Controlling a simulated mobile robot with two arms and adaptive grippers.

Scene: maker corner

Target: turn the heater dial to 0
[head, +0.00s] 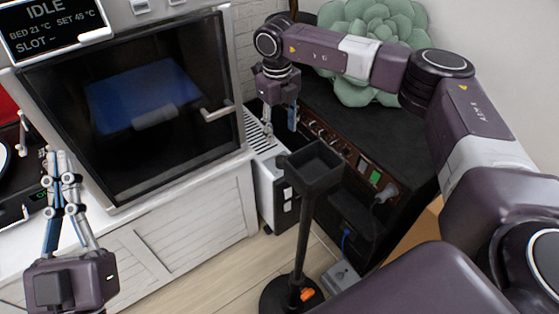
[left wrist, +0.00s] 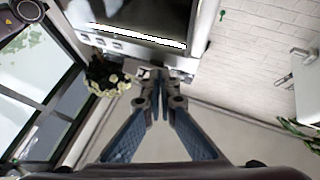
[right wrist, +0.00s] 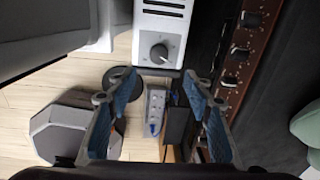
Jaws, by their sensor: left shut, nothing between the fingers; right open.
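The heater (head: 266,187) is a white box with a slotted top, in the gap between the cabinet and the black amplifier. Its round grey dial (right wrist: 159,52) sits on a pale panel and shows in the right wrist view; its numbers are too small to read. In the head view the dial is not clearly visible. My right gripper (head: 280,128) is open and empty above the heater; in its wrist view the dial lies just beyond the gap between the fingertips (right wrist: 158,80), not touched. My left gripper (head: 62,158) is shut and empty, far left in front of the machine.
A black stand with a square tray (head: 312,165) rises in front of the heater. The amplifier (head: 405,160) with a row of knobs stands right. A power strip (head: 341,276) lies on the floor. A glass-doored machine (head: 140,110) sits on the white cabinet (head: 185,230).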

